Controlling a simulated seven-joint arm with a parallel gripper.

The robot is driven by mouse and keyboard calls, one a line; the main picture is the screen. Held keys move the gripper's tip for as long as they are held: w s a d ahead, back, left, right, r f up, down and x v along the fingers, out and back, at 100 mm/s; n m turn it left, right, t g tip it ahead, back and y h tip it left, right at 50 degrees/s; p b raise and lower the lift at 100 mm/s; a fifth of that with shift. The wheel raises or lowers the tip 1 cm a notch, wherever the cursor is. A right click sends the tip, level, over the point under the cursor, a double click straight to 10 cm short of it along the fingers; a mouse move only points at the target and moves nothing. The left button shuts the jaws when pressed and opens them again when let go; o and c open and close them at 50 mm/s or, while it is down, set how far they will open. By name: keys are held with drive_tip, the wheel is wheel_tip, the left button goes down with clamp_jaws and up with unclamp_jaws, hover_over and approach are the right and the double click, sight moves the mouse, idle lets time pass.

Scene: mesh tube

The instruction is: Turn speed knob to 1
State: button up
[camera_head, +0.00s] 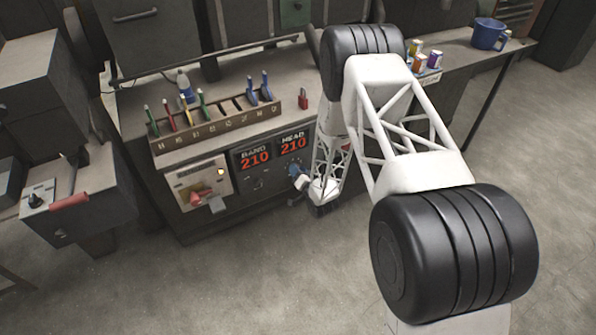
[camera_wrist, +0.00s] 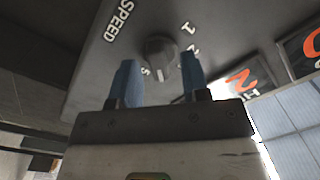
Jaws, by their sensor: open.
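The dark round speed knob (camera_wrist: 158,50) sits on a grey panel in the wrist view, beside the printed word SPEED (camera_wrist: 118,22). The numbers 1 (camera_wrist: 188,27) and 2 (camera_wrist: 194,47) stand to its right, and another mark is at its lower left. I cannot tell clearly which mark the knob points at. My gripper (camera_wrist: 159,61) is open, with its blue fingers below the knob in the picture, one to each side; contact cannot be told. In the head view my gripper (camera_head: 299,180) is at the bench front, below the HEAD display. The speed knob cannot be made out there.
The panel front carries the BAND display (camera_head: 255,160) and HEAD display (camera_head: 292,144), both reading 210. A pale box with a red handle (camera_head: 205,195) is to the left. A tool rack (camera_head: 215,126), small cans (camera_head: 434,59) and a blue mug (camera_head: 487,34) are on the bench.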

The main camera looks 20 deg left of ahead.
drive_tip(key=shift+w+a, duration=0.1)
clamp_jaws()
idle(0.3)
drive_tip(key=shift+n, duration=0.5)
drive_tip(key=n, duration=2.3)
drive_tip(key=shift+s+a+f, duration=0.15)
drive_tip(key=shift+s+a, duration=0.1)
drive_tip(key=shift+s, duration=0.05)
